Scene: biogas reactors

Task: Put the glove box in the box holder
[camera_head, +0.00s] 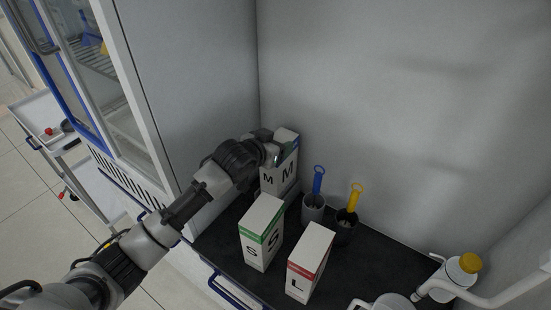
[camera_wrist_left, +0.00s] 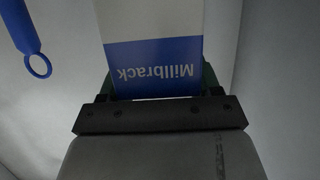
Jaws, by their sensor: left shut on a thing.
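The glove box in my grip is white and marked M (camera_head: 287,172). It stands upright or nearly so at the back left of the dark counter, by the wall. My left gripper (camera_head: 274,148) is at its upper part and shut on it. In the left wrist view the box (camera_wrist_left: 155,50) shows white with a blue band reading "Millbrack", between the two fingers (camera_wrist_left: 160,87). A box holder cannot be made out clearly; the box's lower end is partly hidden, so I cannot tell what it rests on. My right gripper is not in view.
A green-banded S box (camera_head: 262,232) and a red-banded L box (camera_head: 310,262) stand in front. Two dark cups hold a blue-handled tool (camera_head: 318,182) and a yellow-handled tool (camera_head: 355,198). A yellow-capped white bottle (camera_head: 455,275) is at right. A cabinet (camera_head: 165,90) borders the left.

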